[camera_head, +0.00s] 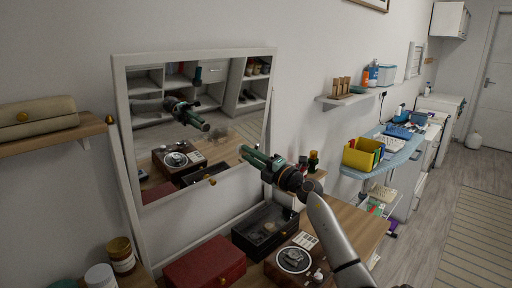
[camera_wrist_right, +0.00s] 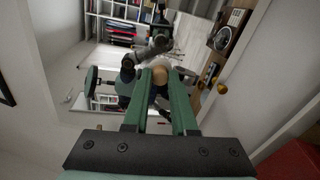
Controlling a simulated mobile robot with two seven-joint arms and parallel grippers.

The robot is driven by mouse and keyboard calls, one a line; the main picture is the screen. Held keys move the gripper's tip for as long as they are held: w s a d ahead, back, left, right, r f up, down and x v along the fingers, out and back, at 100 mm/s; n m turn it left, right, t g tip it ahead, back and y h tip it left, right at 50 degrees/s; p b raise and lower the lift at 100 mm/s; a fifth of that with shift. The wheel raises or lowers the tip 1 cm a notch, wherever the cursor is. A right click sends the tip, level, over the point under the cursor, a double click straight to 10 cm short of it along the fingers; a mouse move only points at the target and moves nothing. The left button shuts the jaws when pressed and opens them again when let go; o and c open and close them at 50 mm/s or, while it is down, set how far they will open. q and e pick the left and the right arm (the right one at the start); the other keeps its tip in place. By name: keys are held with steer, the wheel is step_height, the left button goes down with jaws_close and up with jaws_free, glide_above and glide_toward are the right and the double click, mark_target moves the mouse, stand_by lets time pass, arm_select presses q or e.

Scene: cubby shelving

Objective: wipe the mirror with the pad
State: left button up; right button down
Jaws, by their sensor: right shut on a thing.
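The mirror (camera_head: 228,122) in a white frame leans against the wall at the left centre, with a faint grey smudge low on its right half. It fills much of the right wrist view (camera_wrist_right: 115,45), where my arm and gripper are reflected. My right gripper (camera_head: 247,156), with green fingers, is at the mirror's lower right edge, pointing toward the glass. In the wrist view its fingers are nearly together, with the tan, rounded pad (camera_wrist_right: 160,74) at their tips. Whether the pad touches the glass I cannot tell. My left gripper is not in view.
Below the mirror, a wooden top holds a red box (camera_head: 205,265), an open black case (camera_head: 264,230) and a turntable (camera_head: 293,261). Jars (camera_head: 121,254) stand at lower left. A tan case (camera_head: 38,118) lies on the left shelf. A wall shelf (camera_head: 345,99) is at right.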

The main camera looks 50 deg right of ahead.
steer(key=w+a+n+b, duration=0.1)
steer(key=a+n, duration=0.4)
steer(key=a, duration=0.4)
steer(key=w+n+b, duration=0.1)
steer(key=w, duration=0.5)
steer(key=shift+r+h+b, duration=0.3)
steer(key=shift+r, duration=0.15)
steer(key=shift+x, duration=1.1)
steer(key=shift+s+d+f, duration=0.1)
steer(key=shift+d+f, duration=0.05)
steer(key=shift+d, duration=0.4)
steer(key=shift+s+d+b, duration=0.2)
steer(key=shift+d+b, duration=0.6)
steer(key=shift+d, duration=0.45)
steer(key=shift+d+b, duration=0.9)
steer(key=shift+d, duration=0.4)
steer(key=shift+s+d+b, duration=0.15)
steer(key=shift+d+b, duration=0.2)
steer(key=shift+d, duration=0.35)
